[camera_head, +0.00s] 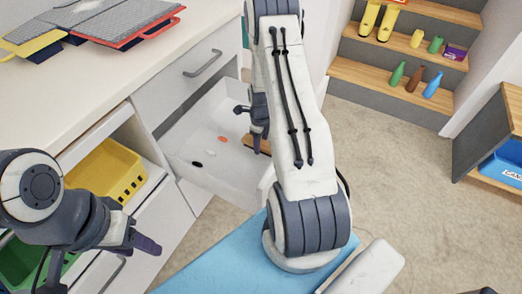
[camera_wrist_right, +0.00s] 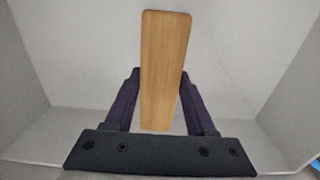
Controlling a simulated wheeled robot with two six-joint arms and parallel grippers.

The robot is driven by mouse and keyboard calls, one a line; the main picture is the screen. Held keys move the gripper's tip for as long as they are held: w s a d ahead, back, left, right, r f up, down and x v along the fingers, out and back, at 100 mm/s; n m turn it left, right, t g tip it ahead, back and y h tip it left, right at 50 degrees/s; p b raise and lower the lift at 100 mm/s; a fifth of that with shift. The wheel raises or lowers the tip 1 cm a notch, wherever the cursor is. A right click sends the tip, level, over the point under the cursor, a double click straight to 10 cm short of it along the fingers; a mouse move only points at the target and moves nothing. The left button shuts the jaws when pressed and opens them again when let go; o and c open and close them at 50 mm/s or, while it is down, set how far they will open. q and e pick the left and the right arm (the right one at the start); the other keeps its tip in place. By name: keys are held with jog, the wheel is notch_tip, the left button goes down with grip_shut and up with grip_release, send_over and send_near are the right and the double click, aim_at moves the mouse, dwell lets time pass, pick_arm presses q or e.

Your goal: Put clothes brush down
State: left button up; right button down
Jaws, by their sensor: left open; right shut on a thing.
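The clothes brush (camera_wrist_right: 164,70) shows its flat, light wooden back in the right wrist view. My right gripper (camera_wrist_right: 158,100) is shut on it, with one dark finger on each side. In the head view the brush (camera_head: 257,145) is a small brown strip, mostly hidden by my right arm. There my right gripper (camera_head: 252,122) is over the open white drawer (camera_head: 195,142). In the right wrist view pale drawer walls surround the brush; I cannot tell whether it touches the drawer floor. My left gripper (camera_head: 148,244) is open and empty at the lower left, by the cabinet.
A small orange item (camera_head: 222,139) and a black item (camera_head: 196,164) lie in the drawer. A yellow basket (camera_head: 108,172) is in the cabinet at left. Stacked folders (camera_head: 110,20) lie on the counter (camera_head: 65,95). Shelf steps (camera_head: 405,85) with bottles stand at the back right.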

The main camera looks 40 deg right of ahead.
aim_at(261, 149)
jog(key=shift+f, duration=1.65)
jog(key=shift+b, duration=0.3)
jog(key=shift+f, duration=0.2)
jog(key=shift+c, duration=1.2)
grip_release()
jog(key=shift+r, duration=0.1)
